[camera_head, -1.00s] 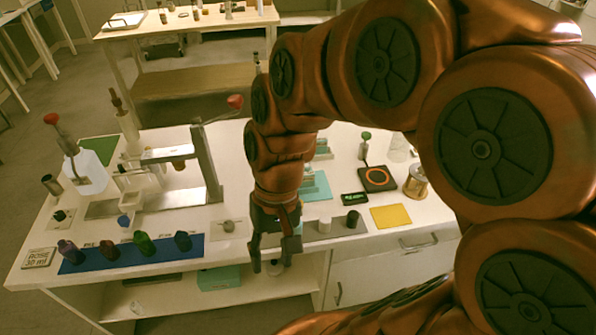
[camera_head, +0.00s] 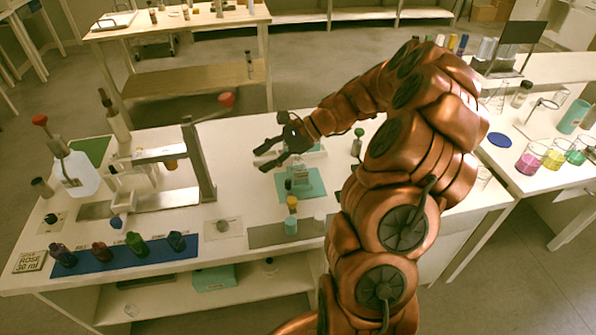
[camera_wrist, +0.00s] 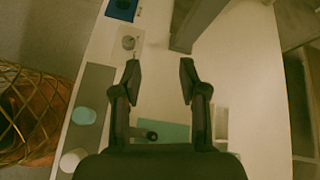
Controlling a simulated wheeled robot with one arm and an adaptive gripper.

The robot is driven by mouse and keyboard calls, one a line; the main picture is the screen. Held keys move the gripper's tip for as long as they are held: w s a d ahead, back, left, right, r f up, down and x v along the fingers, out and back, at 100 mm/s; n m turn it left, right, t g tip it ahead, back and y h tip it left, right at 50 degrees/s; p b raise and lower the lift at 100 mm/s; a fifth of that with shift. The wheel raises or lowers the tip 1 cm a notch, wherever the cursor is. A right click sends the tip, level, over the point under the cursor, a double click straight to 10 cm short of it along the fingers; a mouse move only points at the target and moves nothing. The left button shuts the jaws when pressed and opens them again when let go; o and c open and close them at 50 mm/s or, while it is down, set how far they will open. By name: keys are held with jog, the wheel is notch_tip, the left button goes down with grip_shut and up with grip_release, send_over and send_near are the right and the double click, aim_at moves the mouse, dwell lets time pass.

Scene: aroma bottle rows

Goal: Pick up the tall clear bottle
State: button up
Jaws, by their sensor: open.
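The tall clear bottle is hard to make out. A small clear glass shape (camera_head: 300,176) stands on the teal mat (camera_head: 315,190) in the head view, but I cannot tell whether it is that bottle. The wrist view shows the teal mat (camera_wrist: 176,132) below the fingers, with a small dark round top (camera_wrist: 151,136) at its left end. My gripper (camera_head: 263,159) is open and empty, pointing left above the table behind the teal mat. In the wrist view my gripper (camera_wrist: 160,68) has its fingers spread with only bare white table between their tips.
Several dark coloured bottles (camera_head: 136,245) stand on a blue mat (camera_head: 90,263) at front left. A metal stand (camera_head: 199,160) with a red knob rises left of my gripper. A teal item (camera_head: 291,225) and a white one (camera_head: 319,218) stand on a grey mat (camera_head: 265,236).

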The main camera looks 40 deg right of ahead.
aim_at(295, 158)
jog(key=d+f+m+t, duration=0.1)
jog(key=d+f+m, duration=0.1)
jog(key=d, duration=0.3)
jog(key=w+d+f+m+t+h, duration=0.1)
jog(key=d+f+m+t, duration=0.1)
jog(key=d, duration=0.3)
jog(key=d+f+m+t, duration=0.1)
jog(key=d+f+m, duration=0.3)
jog(key=d, duration=0.2)
jog(key=shift+w, duration=0.25)
jog(key=shift+p+x, duration=0.65)
jog(key=shift+x, duration=3.1)
jog(key=shift+w+d+t+h, duration=0.1)
jog(key=shift+d+t+h, duration=0.05)
jog(key=shift+t+h, duration=0.15)
grip_shut()
